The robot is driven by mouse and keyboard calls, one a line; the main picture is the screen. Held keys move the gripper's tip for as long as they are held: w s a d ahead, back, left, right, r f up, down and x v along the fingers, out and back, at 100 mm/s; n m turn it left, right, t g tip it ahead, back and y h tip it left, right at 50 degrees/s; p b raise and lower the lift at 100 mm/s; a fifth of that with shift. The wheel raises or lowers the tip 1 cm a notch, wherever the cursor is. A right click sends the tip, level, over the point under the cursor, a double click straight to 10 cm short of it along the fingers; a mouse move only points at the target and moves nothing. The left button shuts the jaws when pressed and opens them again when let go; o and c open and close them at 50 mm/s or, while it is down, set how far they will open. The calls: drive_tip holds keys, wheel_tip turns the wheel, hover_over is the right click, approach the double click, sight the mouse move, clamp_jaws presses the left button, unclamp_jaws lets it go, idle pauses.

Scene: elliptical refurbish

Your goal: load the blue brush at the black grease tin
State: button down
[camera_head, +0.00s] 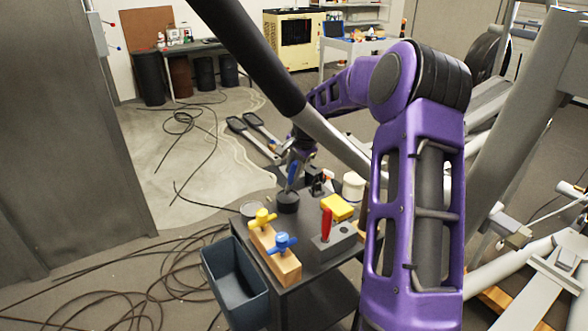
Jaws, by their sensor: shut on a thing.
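The blue brush (292,174) is held upright in my gripper (297,160), which is shut on it. The black grease tin (288,202) stands on the dark cart top, directly below the brush in the picture. The brush's lower end is at the tin's opening; I cannot tell whether it is inside or just above it. The fingertips are small and partly hidden against the dark background.
The cart (285,277) also bears a wooden block (275,258) with yellow and blue taps, a red-handled tool (326,225), a yellow block (337,207) and a white tub (353,187). A grey bin (235,281) is at its left. Cables lie on the floor.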

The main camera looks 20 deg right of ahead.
drive_tip(key=shift+f+b, duration=0.4)
drive_tip(key=shift+f, duration=0.25)
idle(1.8)
drive_tip(key=shift+r+p, duration=1.7)
drive_tip(key=shift+r, duration=1.9)
